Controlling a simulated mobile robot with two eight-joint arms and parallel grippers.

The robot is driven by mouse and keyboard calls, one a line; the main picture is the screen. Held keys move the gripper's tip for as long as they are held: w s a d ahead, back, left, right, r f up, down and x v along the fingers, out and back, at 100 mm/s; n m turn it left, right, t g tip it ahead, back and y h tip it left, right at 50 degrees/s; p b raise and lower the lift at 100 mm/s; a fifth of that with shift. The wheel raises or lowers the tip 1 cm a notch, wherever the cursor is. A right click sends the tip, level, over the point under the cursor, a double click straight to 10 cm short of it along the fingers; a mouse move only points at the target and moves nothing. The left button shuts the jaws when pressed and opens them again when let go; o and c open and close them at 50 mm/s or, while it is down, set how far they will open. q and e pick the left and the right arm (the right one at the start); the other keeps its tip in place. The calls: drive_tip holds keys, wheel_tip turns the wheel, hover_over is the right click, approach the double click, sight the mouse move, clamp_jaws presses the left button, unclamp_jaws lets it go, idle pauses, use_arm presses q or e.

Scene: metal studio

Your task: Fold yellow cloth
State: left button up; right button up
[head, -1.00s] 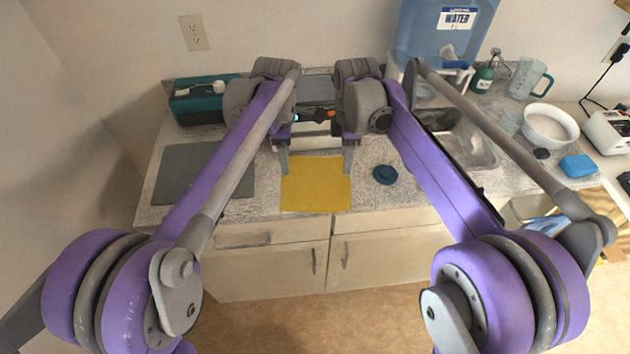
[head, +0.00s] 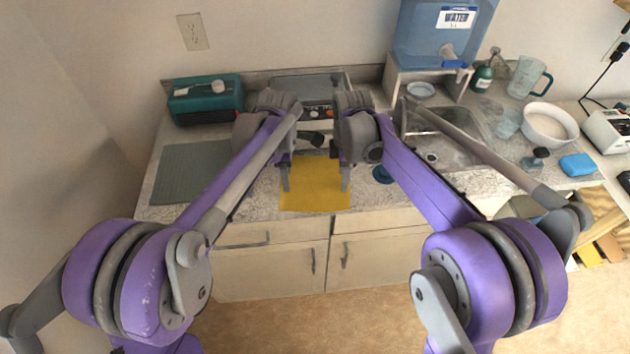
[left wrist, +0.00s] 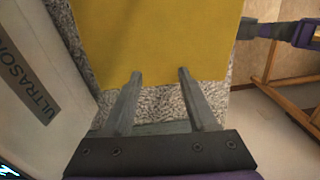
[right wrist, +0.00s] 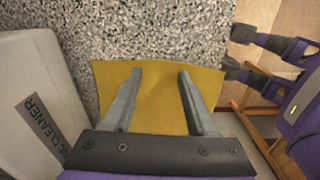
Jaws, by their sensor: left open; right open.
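The yellow cloth (head: 315,195) lies flat on the speckled counter near its front edge. It also shows in the left wrist view (left wrist: 160,40) and the right wrist view (right wrist: 155,95). My left gripper (head: 285,186) is open at the cloth's left side; in the left wrist view its fingertips (left wrist: 160,74) overlap the cloth's edge. My right gripper (head: 346,186) is open at the cloth's right side; in the right wrist view its fingertips (right wrist: 160,73) are over the cloth. Neither holds it. I cannot tell whether the fingers touch the cloth.
A grey mat (head: 190,170) lies to the left. A dark blue round object (head: 382,175) sits right of the cloth, partly hidden by my right arm. A teal box (head: 205,100) stands at the back left. A sink (head: 455,130) and white bowl (head: 550,126) are at the right.

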use_arm(q)
drive_tip(key=shift+s, duration=0.15)
drive_tip(key=shift+c, duration=1.2)
use_arm(e)
drive_tip(key=shift+s, duration=0.15)
drive_tip(key=shift+c, duration=1.2)
use_arm(q)
clamp_jaws()
use_arm(e)
clamp_jaws()
use_arm(q)
drive_tip(key=shift+f, duration=0.1)
use_arm(e)
drive_tip(key=shift+f, duration=0.1)
